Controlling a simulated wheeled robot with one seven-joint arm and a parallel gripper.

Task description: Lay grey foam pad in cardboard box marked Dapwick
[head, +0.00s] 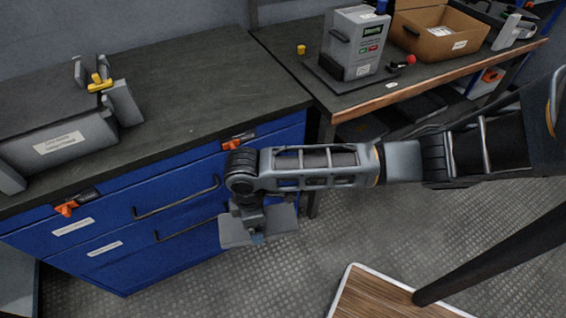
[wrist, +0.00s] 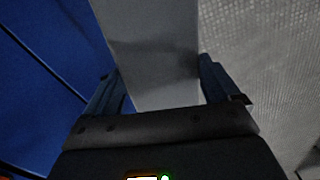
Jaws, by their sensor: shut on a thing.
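My gripper (head: 256,236) is shut on a flat grey pad (head: 233,232) and holds it above the floor, in front of the blue drawers. In the wrist view the pad (wrist: 150,35) extends forward from between the two blue fingers of the gripper (wrist: 163,88). An open cardboard box (head: 430,42) stands on the workbench at the upper right of the head view, well apart from the gripper. It has a white label whose writing is too small to read. Some light paper-like items show inside it.
A grey metering device (head: 354,42) stands left of the box on the wooden-edged bench (head: 440,70). A yellow cube (head: 301,49) and a red knob lie near it. A grey vise-like unit (head: 65,140) sits on the dark counter (head: 200,85). A wooden tabletop (head: 385,300) is lower right.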

